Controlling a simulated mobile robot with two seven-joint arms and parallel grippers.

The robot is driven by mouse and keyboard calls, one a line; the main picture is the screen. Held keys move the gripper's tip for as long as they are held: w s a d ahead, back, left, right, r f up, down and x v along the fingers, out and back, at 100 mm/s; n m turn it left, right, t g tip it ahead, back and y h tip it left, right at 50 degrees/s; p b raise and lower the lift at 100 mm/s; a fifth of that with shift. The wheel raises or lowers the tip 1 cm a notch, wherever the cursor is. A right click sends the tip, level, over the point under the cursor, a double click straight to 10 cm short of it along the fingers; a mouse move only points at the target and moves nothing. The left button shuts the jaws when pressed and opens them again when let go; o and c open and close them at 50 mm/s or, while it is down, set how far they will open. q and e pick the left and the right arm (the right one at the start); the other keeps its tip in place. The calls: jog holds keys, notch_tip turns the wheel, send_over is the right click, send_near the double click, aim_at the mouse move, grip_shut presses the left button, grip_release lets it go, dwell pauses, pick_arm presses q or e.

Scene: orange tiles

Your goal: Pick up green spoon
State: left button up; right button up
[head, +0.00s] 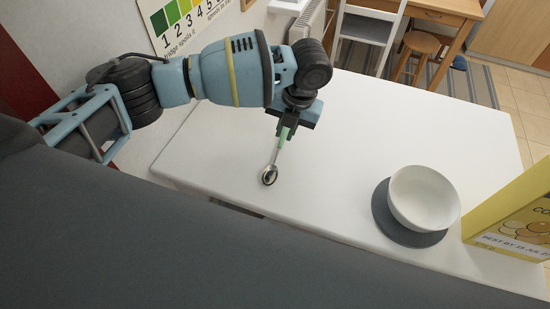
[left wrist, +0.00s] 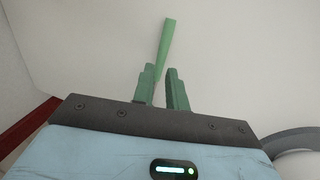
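The spoon (head: 270,175) lies on the white table, its metal bowl toward me and its stem running up to my left gripper. In the left wrist view its green handle (left wrist: 166,45) runs from between the fingers out over the white surface. My left gripper (head: 284,133) is above the handle, pointing down. In the left wrist view its two green fingers (left wrist: 164,84) stand apart, with the handle close to the left finger and a gap to the right one. The spoon's bowl is hidden in that view. My right gripper is not in view.
A white bowl (head: 424,198) stands on a dark grey round plate or mat (head: 407,236) at the table's right. A yellow box (head: 512,215) stands beside it at the right edge. The table (head: 345,130) is clear between spoon and bowl. A stool (head: 418,45) and chair stand beyond.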

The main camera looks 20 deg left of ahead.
pick_arm(q)
jog(key=shift+a+f, duration=0.2)
jog(key=shift+f, duration=0.75)
grip_shut()
jog(key=shift+r, duration=0.85)
jog(key=shift+s+d+r, duration=0.15)
jog(key=shift+r, duration=0.35)
jog(key=shift+s+d+r, duration=0.1)
jog(key=shift+r, duration=0.35)
jog(key=s+d, duration=0.3)
jog(key=s+d+r, duration=0.1)
jog(key=s+d, duration=0.2)
jog(key=s, duration=0.1)
jog(key=s+d, duration=0.4)
jog(key=shift+s+d+r, duration=0.1)
jog(key=shift+s+r, duration=0.1)
jog(key=shift+s, duration=0.05)
